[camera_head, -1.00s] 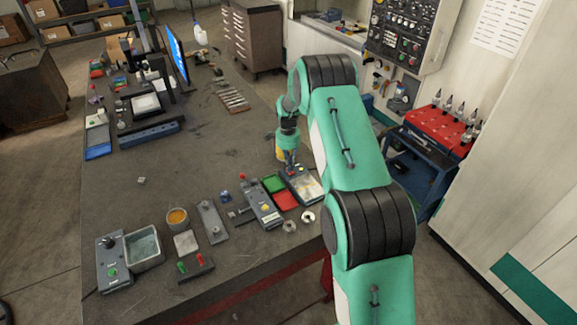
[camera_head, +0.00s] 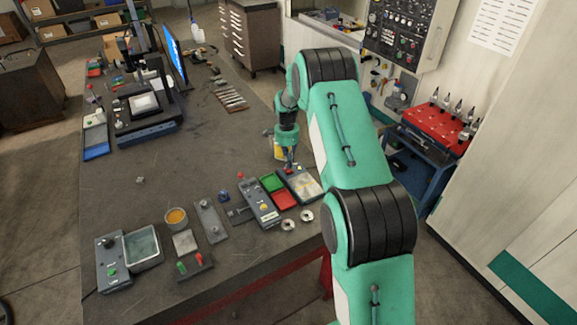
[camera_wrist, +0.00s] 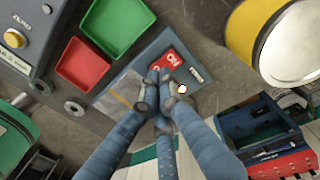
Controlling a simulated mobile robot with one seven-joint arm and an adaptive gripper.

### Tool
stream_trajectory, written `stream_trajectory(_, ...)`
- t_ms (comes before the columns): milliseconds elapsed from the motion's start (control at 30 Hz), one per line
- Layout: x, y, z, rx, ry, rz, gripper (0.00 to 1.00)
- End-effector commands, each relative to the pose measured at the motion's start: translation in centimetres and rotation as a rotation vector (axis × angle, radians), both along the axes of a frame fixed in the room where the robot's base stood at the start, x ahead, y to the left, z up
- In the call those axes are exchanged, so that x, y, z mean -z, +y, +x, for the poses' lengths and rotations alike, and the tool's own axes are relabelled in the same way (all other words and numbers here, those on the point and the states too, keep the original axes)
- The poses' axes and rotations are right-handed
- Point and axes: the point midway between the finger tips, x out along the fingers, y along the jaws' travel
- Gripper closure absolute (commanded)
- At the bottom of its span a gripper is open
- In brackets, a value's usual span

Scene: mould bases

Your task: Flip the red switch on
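The red switch (camera_wrist: 168,60) is a red rocker with white markings, set in a dark blue-grey panel (camera_wrist: 140,58) in the wrist view. A small bright yellow-white lamp (camera_wrist: 182,90) shows beside my fingers. My gripper (camera_wrist: 163,88) has its fingers drawn together just at the near edge of the switch, hiding part of it. I cannot tell whether they touch it or which way the rocker is tilted. In the head view my gripper (camera_head: 289,169) points down at the panel's far end, and the switch is mostly hidden there.
Green (camera_head: 272,182) and red (camera_head: 285,199) trays stand left of the panel, with a grey control box (camera_head: 258,202) beyond. A yellow can (camera_wrist: 252,35) stands close to my gripper. Metal rings (camera_head: 306,216) lie near the front edge.

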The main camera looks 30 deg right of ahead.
Motion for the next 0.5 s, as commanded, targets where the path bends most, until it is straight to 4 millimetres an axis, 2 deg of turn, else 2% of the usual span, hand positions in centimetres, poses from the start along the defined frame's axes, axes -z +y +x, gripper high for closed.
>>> stream_trajectory(33,-1.3,-0.1,0.3,0.0,-0.006,-0.002,1.0)
stream_trajectory(500,-9.5,-0.1,1.1,0.0,-0.014,-0.004,1.0)
